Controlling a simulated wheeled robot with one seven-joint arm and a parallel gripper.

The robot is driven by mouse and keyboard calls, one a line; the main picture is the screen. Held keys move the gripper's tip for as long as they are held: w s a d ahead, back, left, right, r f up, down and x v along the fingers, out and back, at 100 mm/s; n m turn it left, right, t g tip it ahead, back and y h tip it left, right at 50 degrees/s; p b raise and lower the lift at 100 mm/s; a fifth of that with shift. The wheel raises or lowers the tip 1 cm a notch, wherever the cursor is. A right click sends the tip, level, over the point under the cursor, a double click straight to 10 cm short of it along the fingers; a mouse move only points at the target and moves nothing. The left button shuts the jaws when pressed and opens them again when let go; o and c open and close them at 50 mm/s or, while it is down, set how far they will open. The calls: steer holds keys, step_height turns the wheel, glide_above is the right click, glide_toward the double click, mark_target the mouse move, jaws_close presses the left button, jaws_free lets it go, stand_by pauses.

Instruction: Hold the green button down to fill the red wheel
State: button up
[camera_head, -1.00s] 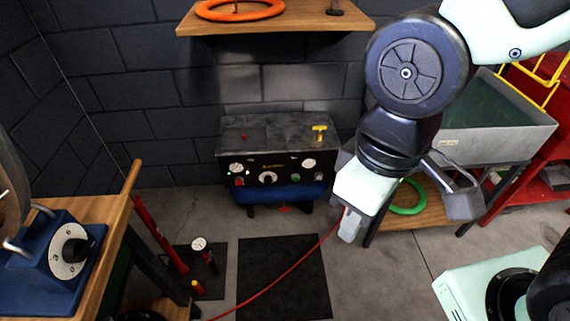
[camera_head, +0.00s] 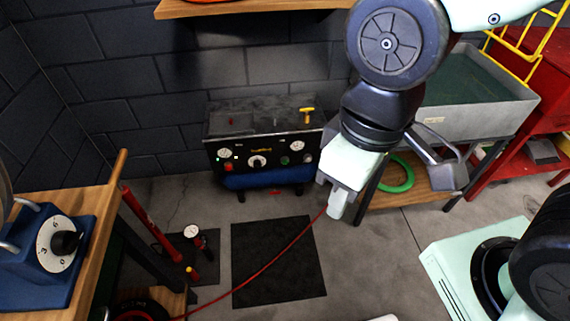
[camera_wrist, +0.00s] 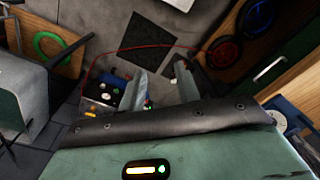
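The black compressor panel (camera_head: 262,148) stands against the back wall on a blue tank (camera_head: 262,179). It has gauges, a centre dial, a red button (camera_head: 228,168) at left and a dark green button (camera_head: 285,160) right of the dial. Small green lights show beside the left gauge. My gripper (camera_head: 338,207) hangs to the right of and in front of the panel, apart from it. In the wrist view its fingers (camera_wrist: 161,68) are apart and empty; they partly hide the panel (camera_wrist: 103,92). The red wheel (camera_wrist: 224,51) lies beside a blue wheel (camera_wrist: 257,18); a red rim (camera_head: 140,312) also shows at lower left.
A red hose (camera_head: 268,265) crosses the black mat (camera_head: 278,262). A workbench with a blue dial box (camera_head: 45,255) and a floor pump (camera_head: 192,235) are at left. A grey basin (camera_head: 475,105) and a green ring (camera_head: 398,174) are at right. Floor before the panel is open.

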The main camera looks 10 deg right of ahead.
jaws_close()
stand_by(1.6)
